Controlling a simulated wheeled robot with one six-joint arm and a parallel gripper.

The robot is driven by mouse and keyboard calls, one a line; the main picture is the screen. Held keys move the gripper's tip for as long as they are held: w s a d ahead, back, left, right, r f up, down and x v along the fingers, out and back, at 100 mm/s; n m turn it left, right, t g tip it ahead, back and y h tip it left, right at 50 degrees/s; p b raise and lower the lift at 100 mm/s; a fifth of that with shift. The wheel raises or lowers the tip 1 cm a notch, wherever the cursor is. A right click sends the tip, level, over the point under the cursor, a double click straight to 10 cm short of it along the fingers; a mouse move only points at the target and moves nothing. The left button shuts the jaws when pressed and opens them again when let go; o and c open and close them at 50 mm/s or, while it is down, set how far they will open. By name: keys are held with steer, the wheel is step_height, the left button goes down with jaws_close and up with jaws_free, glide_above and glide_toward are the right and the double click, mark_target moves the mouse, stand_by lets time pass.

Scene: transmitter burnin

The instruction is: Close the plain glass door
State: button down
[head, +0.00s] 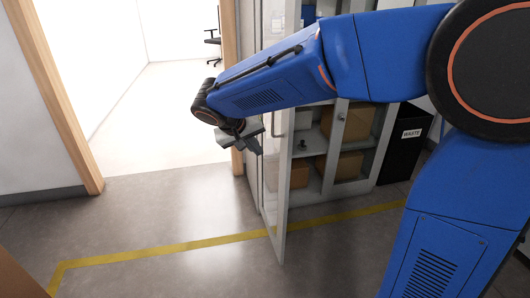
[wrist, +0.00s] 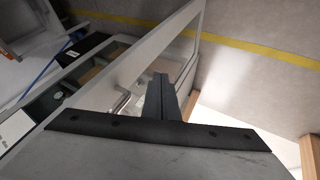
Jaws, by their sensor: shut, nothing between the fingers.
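The plain glass door (head: 283,185) stands open from the cabinet and juts out over the floor, with a pale frame around a clear pane. Its frame also shows in the wrist view (wrist: 148,62). My gripper (head: 255,144) is shut and empty, at the left side of the door near its upright edge. In the wrist view my gripper's fingers (wrist: 161,84) are together and overlap the door's outline. I cannot tell whether they touch it. My arm hides the upper part of the door in the head view.
The cabinet holds cardboard boxes (head: 347,166) on its shelves. A black waste bin (head: 402,145) stands to its right. A wood-framed doorway (head: 68,95) opens at the left. Yellow tape (head: 150,254) marks the floor, and the floor left of the door is clear.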

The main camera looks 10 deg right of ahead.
glide_toward(283, 163)
step_height(283, 163, down, 4)
steer(key=w+a, duration=0.2)
steer(key=shift+w+d, duration=0.1)
steer(key=shift+d, duration=1.9)
steer(key=shift+d, duration=0.1)
